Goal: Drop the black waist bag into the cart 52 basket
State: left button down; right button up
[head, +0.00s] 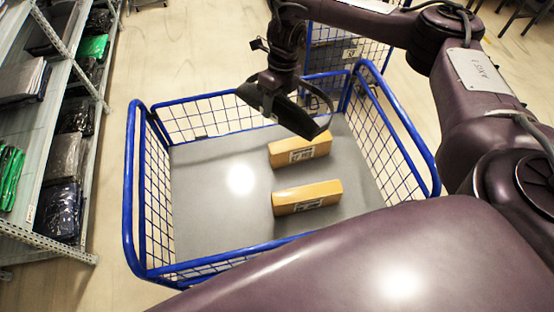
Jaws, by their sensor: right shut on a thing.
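The blue-railed basket cart (131,190) with a grey floor stands in front of me. I cannot read a cart number on it. My right gripper (281,84) hangs over the far part of the basket, pointing down. It is shut on a dark, curved thing that looks like the black waist bag (297,115), with a thin loop at its right side. The bag is above the basket floor and partly covers the view of the far box. The gripper's fingertips are mostly hidden. My left gripper is not in view.
Two yellow-orange boxes with labels, the far one (300,149) and the near one (307,197), lie on the basket floor. The floor's left half is bare. A shelf rack (60,120) with bagged garments stands at left. Another blue wire cart (347,52) stands behind.

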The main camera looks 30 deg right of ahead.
jog(key=shift+f+b, duration=0.3)
jog(key=shift+f, duration=0.4)
jog(key=b+x, duration=0.1)
jog(key=x, duration=0.1)
jog(key=b+x, duration=0.1)
jog(key=shift+w+d+f+b, duration=0.15)
jog(key=shift+d+f+b, duration=0.15)
jog(key=shift+f, duration=0.55)
jog(key=o, duration=1.3)
jog(key=shift+r, duration=0.1)
jog(key=shift+b+v, duration=0.3)
jog(key=shift+v, duration=3.55)
